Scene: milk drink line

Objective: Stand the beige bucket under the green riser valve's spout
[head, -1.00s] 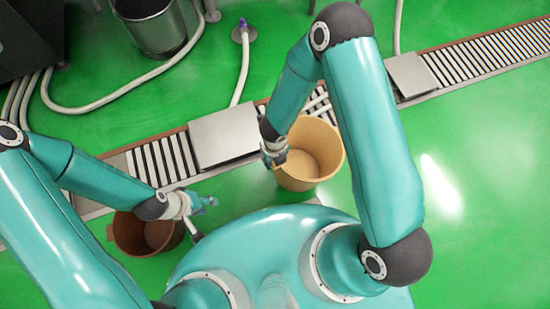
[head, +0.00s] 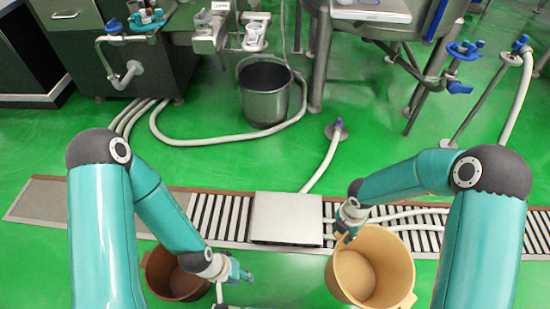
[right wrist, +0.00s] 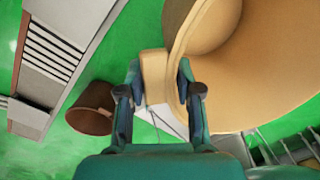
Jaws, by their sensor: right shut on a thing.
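The beige bucket (head: 394,262) is upright and empty at the near side of the floor drain, right of centre in the head view. My right gripper (head: 349,219) is shut on the lug at its rim. In the right wrist view the lug (right wrist: 153,82) sits between the fingertips of the right gripper (right wrist: 160,76), and the bucket (right wrist: 255,50) fills the upper right. My left gripper (head: 240,272) is beside the brown bucket (head: 160,272); its jaws are too small to judge. Several valves show at the back, but I cannot tell which is the green riser valve.
A steel plate (head: 287,218) covers part of the drain grating (head: 222,213). A steel bucket (head: 265,95) stands behind, circled by a pale hose (head: 180,141). A purple-tipped floor fitting (head: 337,131) has a hose.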

